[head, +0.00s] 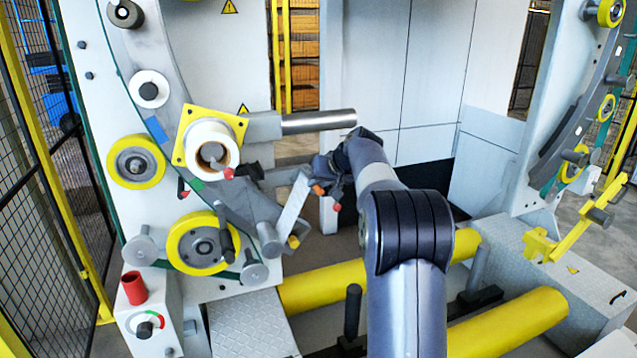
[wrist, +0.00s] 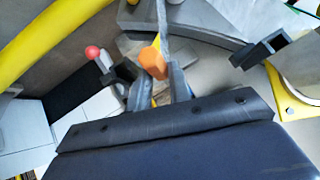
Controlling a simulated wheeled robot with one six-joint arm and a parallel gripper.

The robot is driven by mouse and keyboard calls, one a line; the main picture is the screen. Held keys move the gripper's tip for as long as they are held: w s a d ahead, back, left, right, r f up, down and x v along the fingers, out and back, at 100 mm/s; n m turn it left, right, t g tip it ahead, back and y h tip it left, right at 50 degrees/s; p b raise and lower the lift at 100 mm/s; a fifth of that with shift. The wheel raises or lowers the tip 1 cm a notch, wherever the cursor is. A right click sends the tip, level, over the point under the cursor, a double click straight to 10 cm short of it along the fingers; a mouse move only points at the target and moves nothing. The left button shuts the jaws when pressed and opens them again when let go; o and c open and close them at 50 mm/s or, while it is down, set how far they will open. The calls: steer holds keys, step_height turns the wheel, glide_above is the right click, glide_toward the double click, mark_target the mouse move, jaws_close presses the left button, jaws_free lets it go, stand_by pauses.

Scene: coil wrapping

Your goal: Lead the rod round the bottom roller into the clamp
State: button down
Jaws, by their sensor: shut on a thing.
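My gripper (head: 328,183) is shut, with an orange piece (wrist: 153,62) between its fingers; I take this as part of the rod. The orange also shows as a small tip in the head view (head: 318,190). A pale flat bar (head: 291,212) slants down-left from beside the gripper to a yellow end; I cannot tell whether it is joined to the held piece. The bottom roller, which I take to be the large yellow-rimmed wheel (head: 200,243), is low on the left frame, left of and below my gripper. A black bracket (wrist: 120,72) with a red ball (wrist: 92,52) sits beside the fingers, possibly the clamp.
A white roll (head: 213,147) on a yellow plate and a thick grey bar (head: 318,121) are close by. A second black bracket (wrist: 260,52) is at right in the wrist view. Yellow tubes (head: 320,286) lie below. Fencing (head: 50,170) stands at far left.

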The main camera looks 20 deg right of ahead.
steer(key=shift+d, duration=0.15)
steer(key=d+p, duration=0.1)
steer(key=d, duration=0.3)
steer(key=shift+d+f+p, duration=0.15)
steer(key=shift+d+p, duration=0.15)
steer(key=shift+d, duration=0.05)
stand_by(0.4)
stand_by(0.4)
step_height(320, 180, down, 4)
steer(key=b, duration=0.3)
stand_by(0.5)
steer(key=c, duration=1.2)
jaws_free()
steer(key=shift+s, duration=0.1)
